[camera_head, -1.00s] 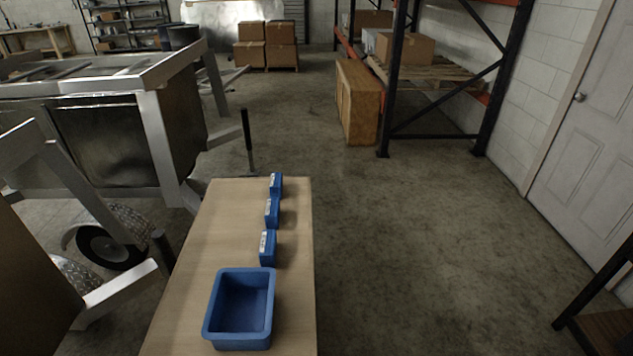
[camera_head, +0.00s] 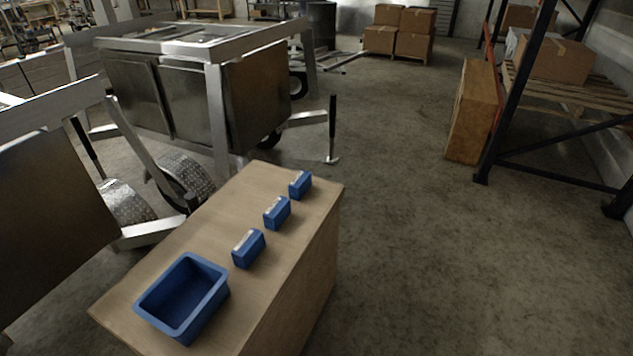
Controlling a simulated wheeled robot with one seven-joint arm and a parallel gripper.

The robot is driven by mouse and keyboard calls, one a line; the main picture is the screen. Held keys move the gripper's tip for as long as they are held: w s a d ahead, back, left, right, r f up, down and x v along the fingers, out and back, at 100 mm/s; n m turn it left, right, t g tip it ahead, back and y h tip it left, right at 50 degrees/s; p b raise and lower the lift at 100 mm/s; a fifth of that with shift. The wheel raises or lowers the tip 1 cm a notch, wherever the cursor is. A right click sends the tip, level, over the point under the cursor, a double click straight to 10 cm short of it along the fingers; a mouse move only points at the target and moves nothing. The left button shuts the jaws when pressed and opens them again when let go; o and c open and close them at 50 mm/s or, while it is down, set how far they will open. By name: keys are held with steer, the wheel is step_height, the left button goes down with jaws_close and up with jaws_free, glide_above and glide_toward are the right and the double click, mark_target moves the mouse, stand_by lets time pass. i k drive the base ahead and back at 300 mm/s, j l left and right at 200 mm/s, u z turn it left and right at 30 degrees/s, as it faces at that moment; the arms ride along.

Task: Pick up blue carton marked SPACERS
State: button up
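Three small blue cartons stand in a row on a wooden-topped table (camera_head: 150,283). The nearest carton (camera_head: 248,249) is close to the blue bin, the middle carton (camera_head: 277,213) is beyond it, and the far carton (camera_head: 300,185) is near the table's far end. Each has a pale label on top, but the lettering is too small to read, so I cannot tell which one is marked SPACERS. An open, empty-looking blue bin (camera_head: 221,296) sits at the near end of the table. My gripper is not in view.
Aluminium trailers (camera_head: 190,100) stand left of and beyond the table, with a jack post (camera_head: 332,130) near its far end. Open concrete floor (camera_head: 420,260) lies to the right. A pallet rack (camera_head: 520,100) and stacked cardboard boxes (camera_head: 400,32) stand farther back.

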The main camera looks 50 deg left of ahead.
mark_target(299, 186)
steer(key=i+u, duration=0.45)
steer(key=i, duration=0.25)
steer(key=i+l+u, duration=0.1)
steer(key=i+u, duration=0.4)
steer(key=i, duration=0.2)
steer(key=i+u, duration=0.45)
steer(key=i+l+u, duration=0.1)
steer(key=u, duration=0.35)
steer(key=i+l+u, duration=0.25)
steer(key=i+u, duration=0.35)
steer(key=u, duration=0.2)
steer(key=i+l+u, duration=0.15)
steer(key=u, duration=0.15)
steer(key=i+l+u, duration=0.15)
steer(key=u, duration=0.2)
